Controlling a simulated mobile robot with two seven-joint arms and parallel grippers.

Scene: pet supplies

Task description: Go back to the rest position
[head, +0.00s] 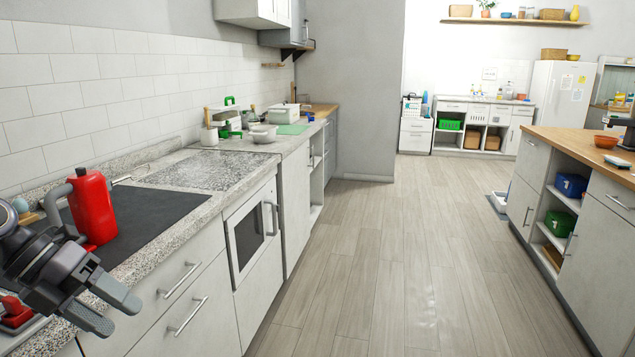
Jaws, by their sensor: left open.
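My left gripper (121,316) is at the lower left of the head view. Its two grey fingers are apart with nothing between them. They point down and to the right, in front of the counter's front edge. My right gripper is not in view.
The granite counter (225,187) runs along the left, with drawers and a microwave (250,232) below. Part of a red object (14,312) shows at the lower left. A wooden-topped island (590,150) stands on the right. The wooden floor (400,260) between is clear.

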